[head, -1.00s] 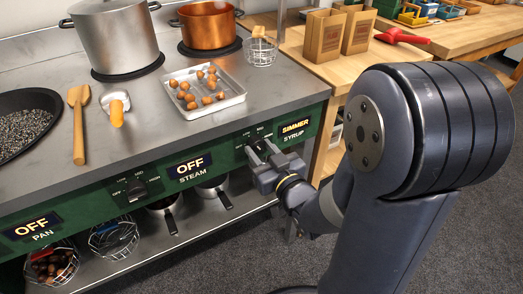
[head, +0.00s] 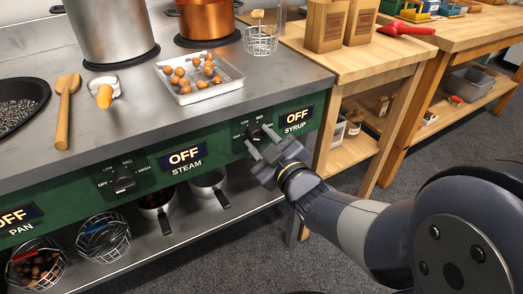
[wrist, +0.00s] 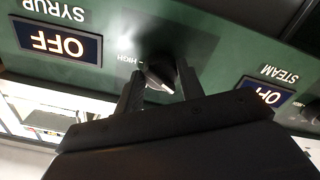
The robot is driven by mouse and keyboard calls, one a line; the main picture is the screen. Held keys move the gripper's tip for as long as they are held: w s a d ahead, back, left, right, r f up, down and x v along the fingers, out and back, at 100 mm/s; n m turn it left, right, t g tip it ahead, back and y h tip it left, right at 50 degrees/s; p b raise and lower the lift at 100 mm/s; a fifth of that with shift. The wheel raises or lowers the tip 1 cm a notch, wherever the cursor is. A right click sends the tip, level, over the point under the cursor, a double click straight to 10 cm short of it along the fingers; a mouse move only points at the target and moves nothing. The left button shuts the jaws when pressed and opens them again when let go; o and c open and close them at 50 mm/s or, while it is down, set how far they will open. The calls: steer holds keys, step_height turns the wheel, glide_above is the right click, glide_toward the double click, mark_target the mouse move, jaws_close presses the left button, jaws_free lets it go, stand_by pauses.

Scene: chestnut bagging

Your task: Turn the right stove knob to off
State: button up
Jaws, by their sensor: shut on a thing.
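The right stove knob (head: 256,133), dark and round, is on the green front panel beside the SYRUP display (head: 296,117), which reads OFF. The gripper (wrist: 160,84) is shut on the knob. The fingers partly cover the knob and its markings in the head view.
The steam knob (head: 124,180) is further left; the STEAM display (head: 184,158) and PAN display (head: 19,217) also read OFF. A tray (head: 187,98) of chestnuts and pots stand on the steel stove top. Pans and wire baskets (head: 103,233) sit on the shelf below.

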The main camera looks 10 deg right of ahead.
steer(key=n+b, duration=0.4)
steer(key=n, duration=0.1)
steer(key=shift+n, duration=0.4)
stand_by(0.3)
steer(key=o, duration=1)
steer(key=shift+b, duration=0.3)
